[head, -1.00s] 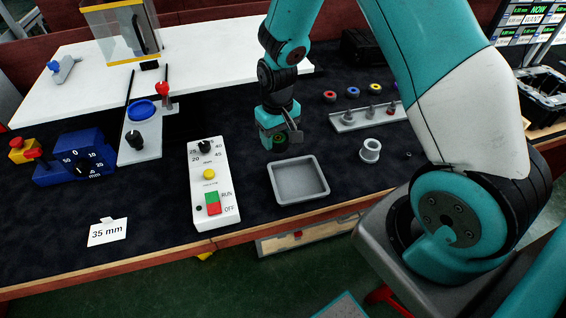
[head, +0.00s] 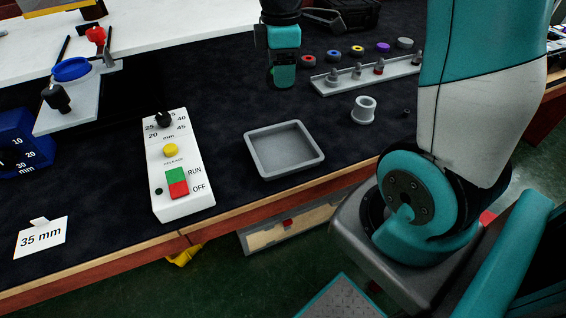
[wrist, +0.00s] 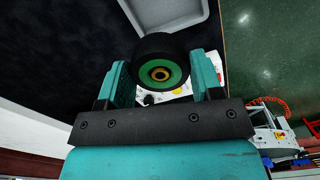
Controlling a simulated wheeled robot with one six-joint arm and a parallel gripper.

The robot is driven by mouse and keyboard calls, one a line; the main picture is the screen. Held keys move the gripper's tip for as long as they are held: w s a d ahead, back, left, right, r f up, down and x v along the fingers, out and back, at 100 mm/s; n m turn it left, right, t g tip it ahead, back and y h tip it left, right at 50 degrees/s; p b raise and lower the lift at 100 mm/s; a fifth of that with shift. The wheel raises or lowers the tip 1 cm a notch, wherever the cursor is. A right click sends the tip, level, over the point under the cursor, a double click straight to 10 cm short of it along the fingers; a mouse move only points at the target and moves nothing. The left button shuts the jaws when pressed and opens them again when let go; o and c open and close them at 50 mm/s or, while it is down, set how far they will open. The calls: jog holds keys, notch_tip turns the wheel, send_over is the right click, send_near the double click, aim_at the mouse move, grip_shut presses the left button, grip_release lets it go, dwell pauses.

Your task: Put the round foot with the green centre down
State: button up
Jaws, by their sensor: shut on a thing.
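The round foot (wrist: 160,70) is a short black cylinder with a green face and a yellow-orange ring at its centre. In the wrist view it sits between the two teal fingers of my gripper (wrist: 162,82), which is shut on it. In the head view my gripper (head: 282,78) points down over the dark mat, behind the grey tray (head: 251,158). Only a sliver of the foot (head: 271,76) shows there, at the left of the fingers. Its height above the mat is hard to tell. The tray is empty; its corner also shows in the wrist view (wrist: 198,20).
A white RUN/OFF control box (head: 182,150) stands left of the tray. A grey peg rail (head: 350,82) lies to the right, with several coloured rings behind it. A grey flanged sleeve (head: 364,110) stands in front of the rail. Bare mat lies around the tray.

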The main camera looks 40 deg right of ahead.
aim_at(283, 152)
jog(key=shift+s+f, duration=0.15)
jog(key=shift+f, duration=0.25)
notch_tip(283, 152, down, 19)
jog(key=shift+f+b, duration=0.1)
jog(key=shift+b, duration=1.15)
jog(key=shift+f, duration=0.2)
jog(key=o, duration=0.9)
jog(key=shift+r, duration=0.1)
jog(key=shift+r, duration=0.1)
